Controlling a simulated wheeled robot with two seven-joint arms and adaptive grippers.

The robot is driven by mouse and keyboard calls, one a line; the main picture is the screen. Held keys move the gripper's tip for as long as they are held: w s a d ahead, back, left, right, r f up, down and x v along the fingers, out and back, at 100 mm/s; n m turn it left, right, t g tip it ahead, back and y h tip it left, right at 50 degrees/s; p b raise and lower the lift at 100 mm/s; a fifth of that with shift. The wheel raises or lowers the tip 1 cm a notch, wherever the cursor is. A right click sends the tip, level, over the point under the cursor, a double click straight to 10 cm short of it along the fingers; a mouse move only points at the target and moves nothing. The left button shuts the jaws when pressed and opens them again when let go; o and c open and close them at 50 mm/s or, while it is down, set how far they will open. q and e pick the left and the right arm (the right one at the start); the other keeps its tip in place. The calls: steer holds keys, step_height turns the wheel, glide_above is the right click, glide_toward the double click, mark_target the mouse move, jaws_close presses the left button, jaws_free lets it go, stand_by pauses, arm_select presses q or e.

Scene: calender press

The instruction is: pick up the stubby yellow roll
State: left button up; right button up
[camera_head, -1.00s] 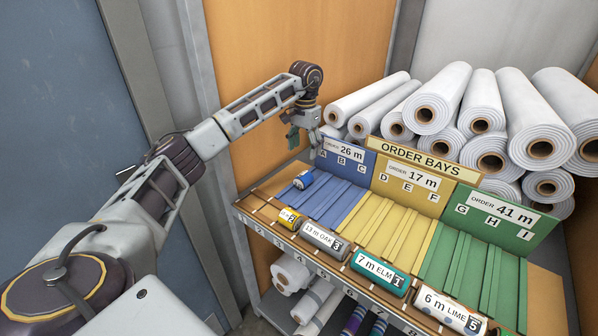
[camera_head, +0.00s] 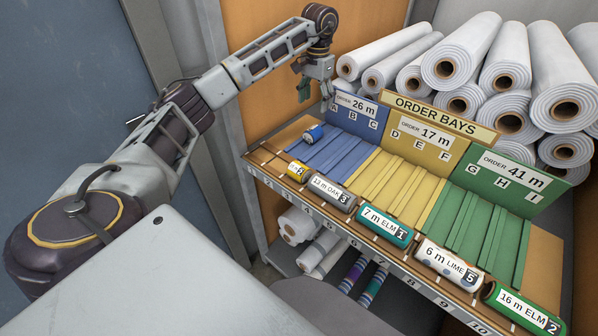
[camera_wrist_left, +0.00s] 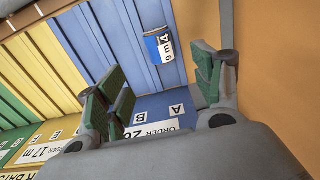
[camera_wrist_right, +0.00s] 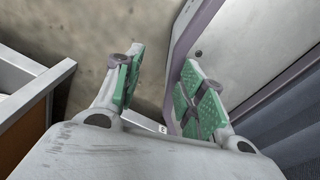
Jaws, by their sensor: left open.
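The stubby yellow roll (camera_head: 298,171) lies at the left end of the front row on the shelf, left of the grey 13 m OAK roll (camera_head: 332,193). My left gripper (camera_head: 304,92) is open and empty, above the left end of the blue bay, behind and above the yellow roll. In the left wrist view my open left gripper (camera_wrist_left: 160,90) faces the blue bay and a short blue roll (camera_wrist_left: 159,45); the yellow roll is not seen there. My right gripper (camera_wrist_right: 155,90) shows only in its own wrist view, fingers apart and empty.
The blue roll (camera_head: 313,133) lies in the blue bay. Along the front are the teal 7 m ELM roll (camera_head: 384,226), the 6 m LIME roll (camera_head: 449,262) and the green 16 m ELM roll (camera_head: 521,308). The bay signs (camera_head: 425,143) stand behind; large white rolls (camera_head: 456,60) are stacked beyond.

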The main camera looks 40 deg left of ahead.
arm_select(q)
steer(key=shift+o, duration=0.5)
steer(key=s+d+r+n+p, duration=0.1)
steer(key=s+d+n, duration=0.2)
steer(key=s+n, duration=0.6)
steer(key=s+d+n+p, duration=0.1)
steer(key=s+d+n, duration=0.2)
steer(key=s+n, duration=0.6)
steer(key=shift+d+r+p, duration=0.35)
steer(key=shift+p, duration=0.05)
arm_select(e)
steer(key=a+r, duration=0.2)
steer(key=a, duration=0.1)
steer(key=shift+s+r, duration=0.2)
steer(key=shift+r, duration=0.15)
